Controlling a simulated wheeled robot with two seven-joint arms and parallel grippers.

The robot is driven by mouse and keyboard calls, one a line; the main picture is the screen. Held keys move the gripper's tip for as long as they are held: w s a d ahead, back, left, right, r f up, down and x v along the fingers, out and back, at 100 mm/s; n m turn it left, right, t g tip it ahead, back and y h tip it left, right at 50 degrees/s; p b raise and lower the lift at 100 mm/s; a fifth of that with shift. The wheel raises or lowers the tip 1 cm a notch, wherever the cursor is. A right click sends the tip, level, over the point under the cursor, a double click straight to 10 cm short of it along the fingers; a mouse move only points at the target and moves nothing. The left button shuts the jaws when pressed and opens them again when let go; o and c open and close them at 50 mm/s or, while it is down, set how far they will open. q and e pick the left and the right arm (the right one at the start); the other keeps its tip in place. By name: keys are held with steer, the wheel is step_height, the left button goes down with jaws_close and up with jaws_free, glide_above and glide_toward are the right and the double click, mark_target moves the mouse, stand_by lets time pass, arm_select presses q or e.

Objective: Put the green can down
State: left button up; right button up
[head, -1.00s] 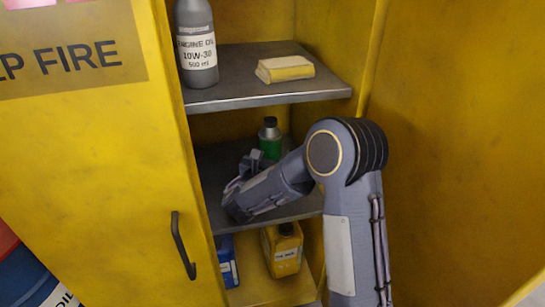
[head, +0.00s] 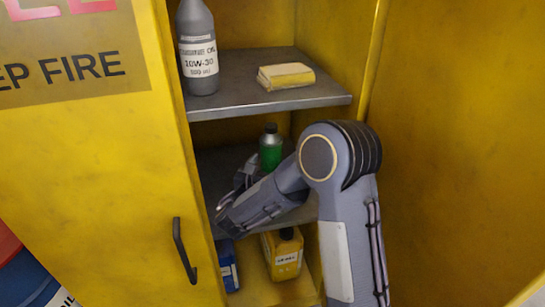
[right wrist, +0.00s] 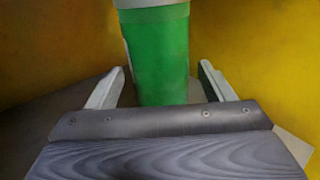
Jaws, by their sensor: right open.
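The green can (head: 270,150) has a dark cap and stands upright on the middle shelf (head: 222,163) of the yellow cabinet. Part of it is hidden behind my right arm in the head view. My right gripper (head: 240,180) is at the middle shelf, in front of the can and to its left in the picture. In the right wrist view the green can (right wrist: 162,60) stands straight ahead, beyond the open fingers (right wrist: 162,85), with a gap on both sides. My left gripper is not in view.
A grey engine oil bottle (head: 198,50) and a yellow block (head: 286,76) are on the upper shelf (head: 270,100). A yellow jug (head: 284,254) and a blue container (head: 228,266) stand at the bottom. The cabinet door (head: 90,170) with its handle (head: 183,250) is at left.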

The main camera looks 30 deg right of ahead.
steer(key=p+v, duration=0.1)
steer(key=v, duration=0.7)
steer(key=shift+s+a, duration=0.2)
